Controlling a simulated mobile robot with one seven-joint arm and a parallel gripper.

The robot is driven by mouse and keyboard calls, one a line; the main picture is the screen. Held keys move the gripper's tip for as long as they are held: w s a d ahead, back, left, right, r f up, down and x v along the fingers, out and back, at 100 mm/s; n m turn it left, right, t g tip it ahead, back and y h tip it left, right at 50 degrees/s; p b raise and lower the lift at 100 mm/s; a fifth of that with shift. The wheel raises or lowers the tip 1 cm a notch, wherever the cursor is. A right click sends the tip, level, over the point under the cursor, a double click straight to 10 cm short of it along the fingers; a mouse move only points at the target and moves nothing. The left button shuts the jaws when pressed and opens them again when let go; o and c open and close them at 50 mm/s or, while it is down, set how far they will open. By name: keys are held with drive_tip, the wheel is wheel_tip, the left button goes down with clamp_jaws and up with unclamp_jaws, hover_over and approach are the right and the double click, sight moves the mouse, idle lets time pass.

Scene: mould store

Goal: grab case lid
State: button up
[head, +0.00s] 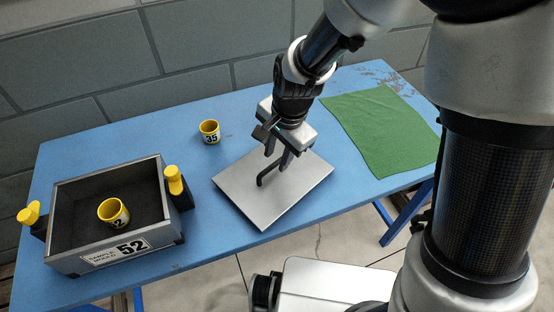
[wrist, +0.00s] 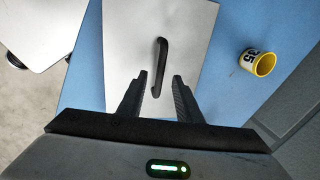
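The case lid (head: 262,208) is a flat silver-grey plate lying on the blue table, with a black bar handle (head: 266,174) standing on top. The lid also shows in the wrist view (wrist: 190,30), with its handle (wrist: 159,66) upright in the picture. My gripper (head: 277,161) is over the lid at the handle. In the wrist view its two fingers (wrist: 160,76) are apart, one to each side of the handle's line, with a gap on both sides. I see no contact with the handle.
An open dark case (head: 130,257) labelled 52, with yellow latches, stands at the left and holds a yellow cup (head: 113,212). Another yellow cup (head: 209,131) marked 35 stands behind the lid. A green cloth (head: 385,130) lies at the right. A wall runs behind the table (head: 140,130).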

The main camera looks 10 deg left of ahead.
sight(274, 170)
drive_tip(key=f, duration=0.3)
drive_tip(key=shift+w+a, duration=0.2)
drive_tip(key=shift+r, duration=0.1)
clamp_jaws()
idle(1.1)
